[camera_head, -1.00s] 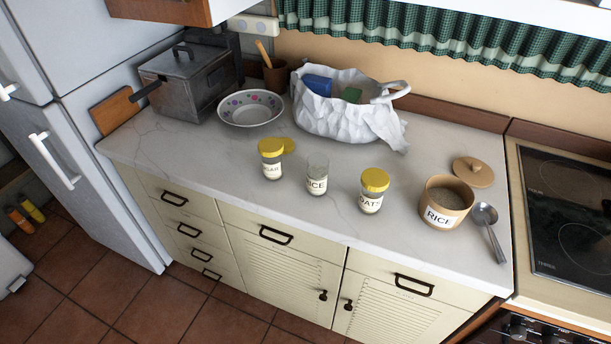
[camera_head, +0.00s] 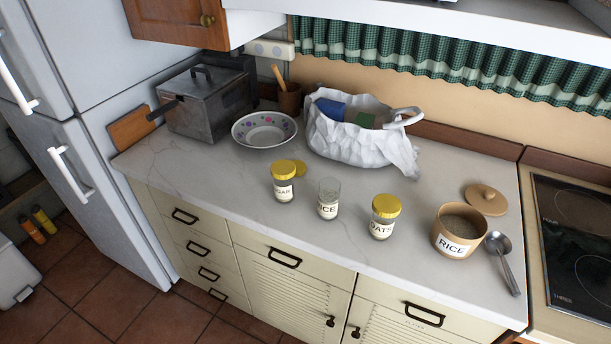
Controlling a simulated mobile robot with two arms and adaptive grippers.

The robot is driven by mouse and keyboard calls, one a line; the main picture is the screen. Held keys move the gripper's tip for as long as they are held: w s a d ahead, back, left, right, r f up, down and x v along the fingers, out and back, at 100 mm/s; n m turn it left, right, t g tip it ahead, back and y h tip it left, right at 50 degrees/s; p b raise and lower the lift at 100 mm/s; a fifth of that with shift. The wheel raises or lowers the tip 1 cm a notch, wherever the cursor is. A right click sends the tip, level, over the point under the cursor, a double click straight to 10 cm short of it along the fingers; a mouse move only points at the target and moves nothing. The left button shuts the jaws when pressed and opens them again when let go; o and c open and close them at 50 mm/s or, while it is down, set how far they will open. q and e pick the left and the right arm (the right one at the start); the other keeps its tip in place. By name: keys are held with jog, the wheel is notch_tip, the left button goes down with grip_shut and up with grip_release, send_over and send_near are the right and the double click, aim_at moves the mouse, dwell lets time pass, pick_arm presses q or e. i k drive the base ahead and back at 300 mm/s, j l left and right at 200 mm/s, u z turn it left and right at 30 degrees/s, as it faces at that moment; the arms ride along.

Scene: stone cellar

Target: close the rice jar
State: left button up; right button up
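A small glass jar labelled RICE (camera_head: 328,200) stands upright and open on the counter, with no lid on it. A yellow lid (camera_head: 299,168) lies on the counter, just behind the jar labelled SUGAR (camera_head: 283,184), which partly hides it. A wider tan canister (camera_head: 459,231) also labelled RICE stands open to the right, with brownish contents showing inside. A round wooden lid with a knob (camera_head: 486,199) lies on the counter behind it. Neither of my grippers is in view.
A yellow-capped OATS jar (camera_head: 384,217) stands between the two rice containers. A spoon (camera_head: 502,262) lies right of the canister. A white bag (camera_head: 361,135), a bowl (camera_head: 264,130) and a metal box (camera_head: 209,106) stand behind. The counter's left front is clear.

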aim_at(329, 200)
jog(key=j+z, duration=0.15)
jog(key=j, duration=0.25)
jog(key=k+j+z, duration=0.2)
jog(key=j, duration=0.2)
jog(key=k+j+z, duration=0.15)
jog(key=j, duration=0.3)
jog(key=k+j+z, duration=0.2)
jog(key=j, duration=0.15)
jog(key=i+j, duration=0.05)
jog(key=i, duration=0.05)
